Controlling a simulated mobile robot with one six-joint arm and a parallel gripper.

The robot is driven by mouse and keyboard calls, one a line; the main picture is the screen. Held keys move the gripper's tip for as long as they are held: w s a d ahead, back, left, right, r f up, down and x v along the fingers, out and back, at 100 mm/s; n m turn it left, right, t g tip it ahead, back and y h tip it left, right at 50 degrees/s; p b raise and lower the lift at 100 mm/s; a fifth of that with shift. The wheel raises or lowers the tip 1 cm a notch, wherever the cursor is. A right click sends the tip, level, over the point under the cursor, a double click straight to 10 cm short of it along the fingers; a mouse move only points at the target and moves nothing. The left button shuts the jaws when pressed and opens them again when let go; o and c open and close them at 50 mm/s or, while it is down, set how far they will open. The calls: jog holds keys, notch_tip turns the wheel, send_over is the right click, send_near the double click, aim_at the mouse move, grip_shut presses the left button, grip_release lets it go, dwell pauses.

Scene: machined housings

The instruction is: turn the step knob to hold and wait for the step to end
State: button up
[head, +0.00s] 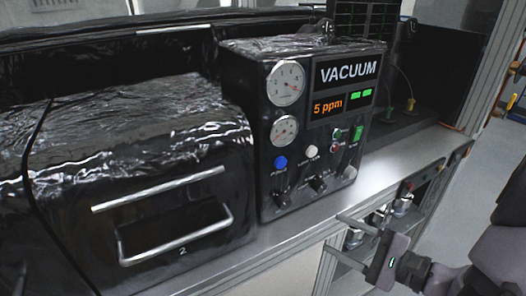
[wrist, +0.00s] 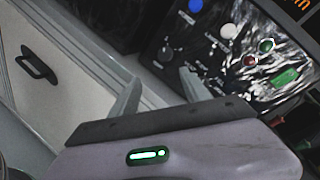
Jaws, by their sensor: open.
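The black control box (head: 240,110) reads VACUUM at the top right, with "5 ppm" in orange on its display (head: 342,104). Several black knobs sit low on its face, including a middle knob (head: 318,184) and a left knob (head: 283,199). Their labels are too small to read, so I cannot tell which is the step knob or its setting. A blue button (head: 281,162) and a white button (head: 312,151) are above them. My gripper (head: 332,231) is open and empty, in front of and below the panel. In the wrist view, its fingertips (wrist: 160,76) point toward the panel, apart from the knobs.
Two gauges, the upper one (head: 286,83), sit on the box's left. A black-covered chamber door with a metal handle (head: 160,188) stands left. The metal bench ledge (head: 300,232) runs below; open floor lies right.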

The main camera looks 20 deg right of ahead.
jog(key=s+d+f+m+t+h, duration=0.1)
jog(key=s+d+m+t+h, duration=0.3)
jog(key=d, duration=0.4)
jog(key=g+h+b, duration=0.1)
jog(key=b, duration=0.1)
send_near(323, 189)
jog(key=w, duration=0.8)
jog(key=shift+w+a, duration=0.35)
jog(key=shift+w, duration=0.05)
grip_shut()
